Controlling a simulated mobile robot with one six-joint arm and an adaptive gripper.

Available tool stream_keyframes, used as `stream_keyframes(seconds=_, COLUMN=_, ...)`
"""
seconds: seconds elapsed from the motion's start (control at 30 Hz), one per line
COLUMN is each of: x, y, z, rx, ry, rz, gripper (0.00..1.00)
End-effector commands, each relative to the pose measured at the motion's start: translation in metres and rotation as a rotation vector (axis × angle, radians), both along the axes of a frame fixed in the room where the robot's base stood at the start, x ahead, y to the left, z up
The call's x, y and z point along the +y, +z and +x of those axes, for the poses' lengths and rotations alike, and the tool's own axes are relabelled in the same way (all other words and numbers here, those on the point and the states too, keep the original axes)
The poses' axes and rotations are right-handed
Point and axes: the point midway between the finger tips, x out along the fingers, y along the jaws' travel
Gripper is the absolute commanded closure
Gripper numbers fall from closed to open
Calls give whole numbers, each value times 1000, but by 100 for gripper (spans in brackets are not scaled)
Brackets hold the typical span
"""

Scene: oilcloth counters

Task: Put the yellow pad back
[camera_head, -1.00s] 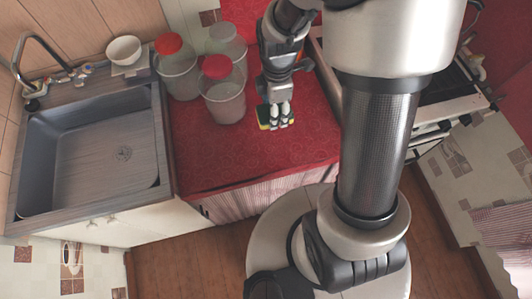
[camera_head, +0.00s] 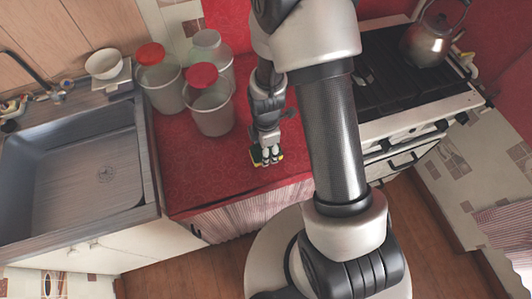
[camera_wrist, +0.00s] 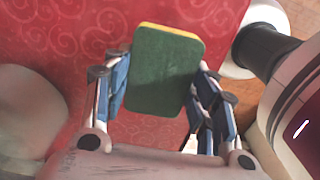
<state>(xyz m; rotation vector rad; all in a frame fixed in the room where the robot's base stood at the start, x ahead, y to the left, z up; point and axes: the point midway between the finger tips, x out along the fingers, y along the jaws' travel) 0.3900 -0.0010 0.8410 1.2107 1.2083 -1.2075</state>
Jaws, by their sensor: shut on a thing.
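The yellow pad (camera_wrist: 163,70) shows in the wrist view as a flat rounded block with a dark green broad face and a thin yellow edge. My gripper (camera_wrist: 160,86) is shut on it, with a finger at each side. In the head view my gripper (camera_head: 267,153) points down over the red counter near its front edge. Only small yellow and dark bits of the pad (camera_head: 280,156) show there at the fingertips. I cannot tell whether the pad touches the counter.
Clear jars, two with red lids (camera_head: 202,76) and one with a grey lid (camera_head: 207,39), stand left of my gripper. A sink (camera_head: 75,165) is farther left, with a white bowl (camera_head: 104,65) behind it. A stove (camera_head: 400,95) with a kettle (camera_head: 427,42) is at right.

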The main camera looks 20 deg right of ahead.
Motion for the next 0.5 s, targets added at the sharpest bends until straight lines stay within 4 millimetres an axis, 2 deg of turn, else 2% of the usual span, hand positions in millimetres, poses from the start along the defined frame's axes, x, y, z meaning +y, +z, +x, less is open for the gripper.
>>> stream_keyframes(seconds=0.03, x=0, y=-13, z=-1, rx=4, ry=0, rz=0, gripper=73)
stream_keyframes(seconds=0.13, x=0, y=-26, z=-1, rx=3, ry=0, rz=0, gripper=73)
stream_keyframes(seconds=0.5, x=0, y=-29, z=0, rx=1, ry=0, rz=0, gripper=73)
